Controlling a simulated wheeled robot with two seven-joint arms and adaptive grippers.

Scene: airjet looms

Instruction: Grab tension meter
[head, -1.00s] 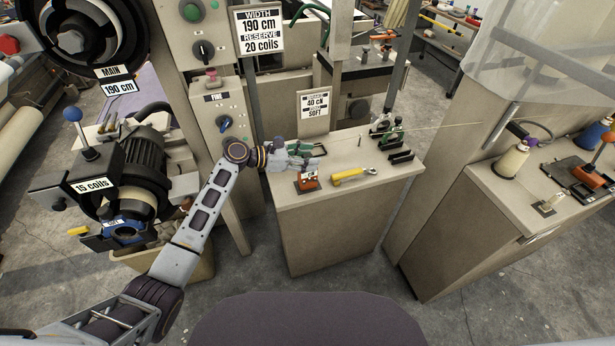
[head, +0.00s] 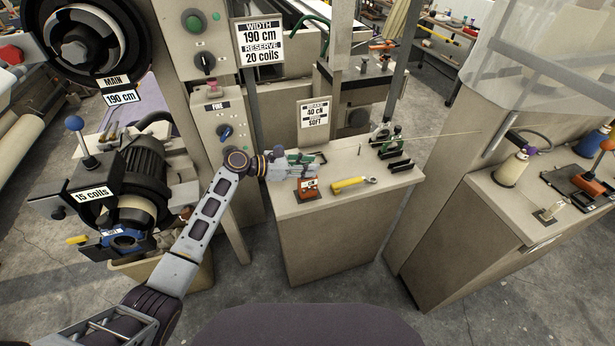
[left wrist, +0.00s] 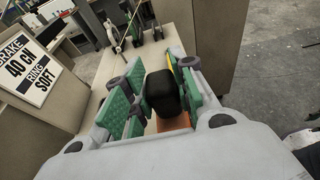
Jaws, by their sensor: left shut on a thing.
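The tension meter appears to be the small orange device (head: 308,190) with a white label, on the left part of the small table. My left gripper (head: 308,165) reaches over it from the left, level with its upper part. In the left wrist view a black block (left wrist: 162,94) stands between the green finger pads of my left gripper (left wrist: 158,92), with orange (left wrist: 174,122) showing below it. The gripper is shut on this black upper part. The fingers hide part of the device, and I cannot tell whether it is lifted. My right gripper is not in view.
On the small table (head: 330,215) a yellow tool (head: 352,183) lies to the right of the orange device. Black holders (head: 395,164) and a green-and-black tool (head: 392,143) stand farther right. A brake sign (head: 313,113) stands behind. The right cabinet (head: 470,225) carries a yarn cone (head: 510,169).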

